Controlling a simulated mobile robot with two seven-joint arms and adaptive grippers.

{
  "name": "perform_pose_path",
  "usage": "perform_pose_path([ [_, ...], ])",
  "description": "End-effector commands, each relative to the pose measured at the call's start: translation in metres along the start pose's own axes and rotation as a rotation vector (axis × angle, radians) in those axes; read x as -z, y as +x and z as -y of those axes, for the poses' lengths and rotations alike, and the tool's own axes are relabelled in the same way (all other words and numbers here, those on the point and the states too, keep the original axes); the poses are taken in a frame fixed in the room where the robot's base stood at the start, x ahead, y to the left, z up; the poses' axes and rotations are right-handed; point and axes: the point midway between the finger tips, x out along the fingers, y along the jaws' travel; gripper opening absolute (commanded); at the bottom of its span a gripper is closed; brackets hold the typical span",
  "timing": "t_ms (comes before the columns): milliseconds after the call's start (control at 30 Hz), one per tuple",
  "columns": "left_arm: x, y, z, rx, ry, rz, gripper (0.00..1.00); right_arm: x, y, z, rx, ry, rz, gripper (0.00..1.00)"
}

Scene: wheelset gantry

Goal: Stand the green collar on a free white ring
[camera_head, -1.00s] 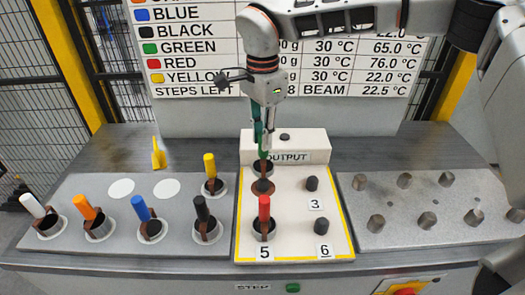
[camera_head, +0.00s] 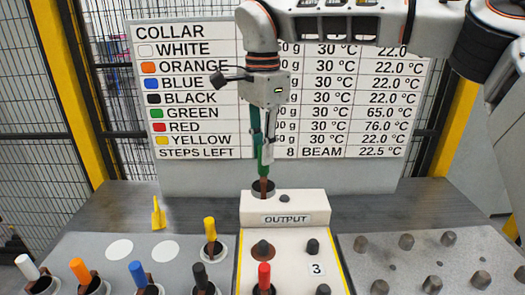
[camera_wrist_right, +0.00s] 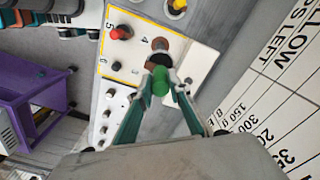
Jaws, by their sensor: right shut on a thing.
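The green collar (camera_head: 263,188) has a dark ring at the bottom, a brown stem and a green handle. My right gripper (camera_head: 265,150) is shut on its green handle and holds it upright, above the panel by the OUTPUT box in the picture. In the right wrist view the green handle (camera_wrist_right: 160,82) sits between the fingertips of my right gripper (camera_wrist_right: 159,80). Two free white rings, one on the left (camera_head: 119,250) and one on the right (camera_head: 166,249), lie flat on the grey plate left of the panel. My left gripper is not in view.
The yellow collar (camera_head: 210,235) stands right of the free rings. White (camera_head: 27,268), orange (camera_head: 80,270), blue (camera_head: 137,272) and black (camera_head: 200,275) collars stand in front. A yellow upright piece (camera_head: 158,217) stands behind the rings.

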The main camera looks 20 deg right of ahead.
Motion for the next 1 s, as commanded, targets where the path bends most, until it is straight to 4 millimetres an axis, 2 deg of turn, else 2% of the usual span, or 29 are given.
perform_pose_path([
  [333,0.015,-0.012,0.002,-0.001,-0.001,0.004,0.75,0.0,-0.016,0.001,0.0,0.0,0.002,0.0],
  [733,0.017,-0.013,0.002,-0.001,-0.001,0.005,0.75,0.0,-0.036,0.001,0.001,0.001,0.001,0.0],
  [1000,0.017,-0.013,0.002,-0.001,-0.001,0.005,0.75,0.0,-0.038,0.001,0.001,0.0,0.001,0.0],
])
